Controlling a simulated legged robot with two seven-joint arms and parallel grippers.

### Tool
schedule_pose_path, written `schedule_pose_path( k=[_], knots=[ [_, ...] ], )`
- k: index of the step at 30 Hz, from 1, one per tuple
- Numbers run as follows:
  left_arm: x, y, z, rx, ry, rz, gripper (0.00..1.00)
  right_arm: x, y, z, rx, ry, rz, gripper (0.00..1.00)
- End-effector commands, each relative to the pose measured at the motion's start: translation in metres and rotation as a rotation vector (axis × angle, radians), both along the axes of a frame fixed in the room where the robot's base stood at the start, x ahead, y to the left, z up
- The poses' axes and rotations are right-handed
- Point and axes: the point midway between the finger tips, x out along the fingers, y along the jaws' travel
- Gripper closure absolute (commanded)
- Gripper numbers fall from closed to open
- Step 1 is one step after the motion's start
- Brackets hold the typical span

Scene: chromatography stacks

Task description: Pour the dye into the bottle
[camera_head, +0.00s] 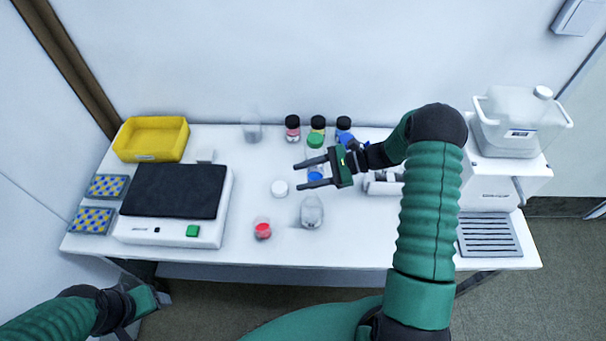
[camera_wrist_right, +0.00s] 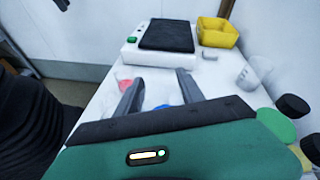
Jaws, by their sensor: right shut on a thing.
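My right gripper (camera_head: 299,177) is over the middle of the table, its two fingers pointing left. The fingers are closed around a clear container with blue dye (camera_head: 316,174), mostly hidden by the gripper; a bit of the blue shows between the fingers in the right wrist view (camera_wrist_right: 161,106). A clear glass bottle (camera_head: 311,213) stands upright just in front of the gripper. A small clear vessel with red dye (camera_head: 263,230) stands to its left. My left gripper (camera_head: 146,299) is low at the left, off the table; its fingers are not clear.
A white round cap (camera_head: 279,188) lies left of the gripper. Several capped bottles (camera_head: 292,128) and an empty beaker (camera_head: 251,131) stand at the back. A black-topped device (camera_head: 175,190) and yellow bin (camera_head: 151,139) are left; a white machine (camera_head: 490,193) is right.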

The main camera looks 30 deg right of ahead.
Motion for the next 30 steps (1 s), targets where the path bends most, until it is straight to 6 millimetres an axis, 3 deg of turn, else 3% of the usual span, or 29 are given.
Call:
schedule_pose_path(
  k=[11,22,30],
  knots=[
    [0.000,0.000,0.010,0.000,0.000,0.001,0.32,-0.006,0.006,0.024,-0.051,-0.082,0.001,0.97],
    [0.000,0.000,0.006,0.000,0.000,0.000,0.32,-0.009,-0.001,0.019,-0.061,-0.103,0.000,0.97],
    [0.000,0.000,0.008,0.000,0.000,0.000,0.32,-0.014,0.008,0.025,-0.090,-0.154,0.000,0.97]
  ],
)
